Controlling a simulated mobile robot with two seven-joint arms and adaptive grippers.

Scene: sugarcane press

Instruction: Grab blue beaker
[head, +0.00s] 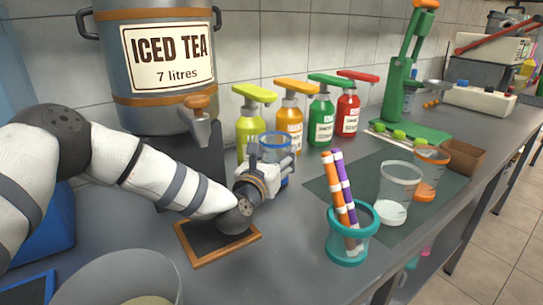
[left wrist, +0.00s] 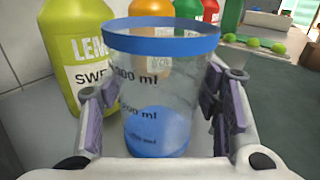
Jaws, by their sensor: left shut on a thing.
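The blue beaker (head: 276,146) is a clear cup with a blue rim, ml markings and a blue bottom. It stands upright in front of the yellow-green lemon bottle. In the left wrist view the blue beaker (left wrist: 160,90) fills the middle, between the two finger pads. My left gripper (head: 278,172) is shut on it, with one finger on each side. It also shows in the left wrist view (left wrist: 165,120). In the head view the gripper hides part of the beaker's lower body. My right gripper is not in view.
Lemon (head: 250,122), orange, green and red pump bottles stand behind. The iced tea dispenser (head: 160,100) is at the left. A teal cup (head: 347,245) holding sugarcane-like sticks, a clear beaker (head: 398,190) and an orange beaker (head: 429,172) stand at the right. A wood-framed board (head: 217,250) lies in front.

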